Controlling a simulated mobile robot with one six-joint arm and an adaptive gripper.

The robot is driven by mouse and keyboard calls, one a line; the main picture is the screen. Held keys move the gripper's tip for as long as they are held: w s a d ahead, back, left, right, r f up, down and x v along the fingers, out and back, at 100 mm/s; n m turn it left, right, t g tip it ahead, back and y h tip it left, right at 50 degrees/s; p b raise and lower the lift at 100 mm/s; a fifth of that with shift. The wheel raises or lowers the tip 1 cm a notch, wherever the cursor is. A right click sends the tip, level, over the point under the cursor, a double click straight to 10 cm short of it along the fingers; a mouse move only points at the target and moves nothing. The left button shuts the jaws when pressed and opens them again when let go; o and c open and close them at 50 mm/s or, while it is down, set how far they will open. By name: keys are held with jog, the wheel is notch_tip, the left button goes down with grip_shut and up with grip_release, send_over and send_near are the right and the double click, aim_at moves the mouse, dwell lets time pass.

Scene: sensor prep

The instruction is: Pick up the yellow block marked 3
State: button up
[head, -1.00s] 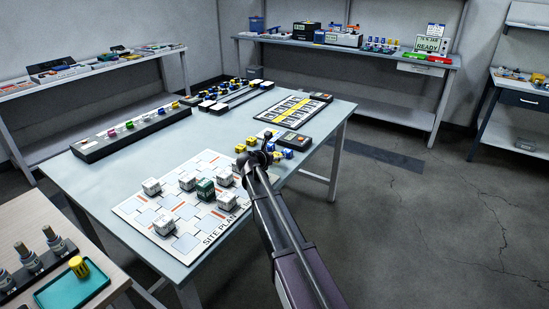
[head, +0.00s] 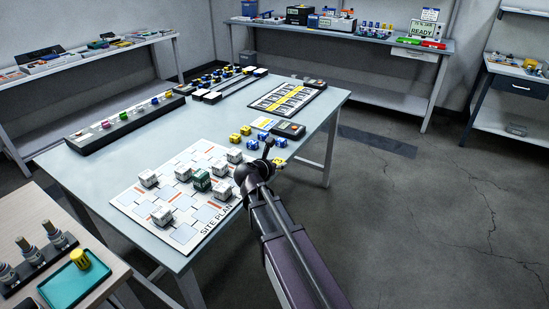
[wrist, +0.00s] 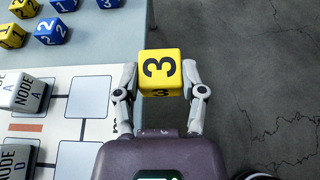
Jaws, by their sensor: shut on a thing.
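The yellow block marked 3 (wrist: 160,72) sits between the two fingers of my gripper (wrist: 160,92) in the wrist view. A black 3 shows on its top and on its near face. The fingers are shut on its left and right sides. In the head view, my gripper (head: 275,160) is at the right edge of the table, and a bit of yellow shows at its tip. Whether the block touches the table is hard to tell.
The table (head: 110,165) holds a white site plan board (head: 133,205) with white node blocks and a green one (head: 201,180). Yellow blocks (head: 240,134) and blue blocks (head: 282,140) stand beyond my gripper. Bare floor (head: 420,230) lies to the right.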

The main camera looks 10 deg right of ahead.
jog(key=shift+s, duration=0.35)
jog(key=shift+r, duration=0.1)
dwell(0.4)
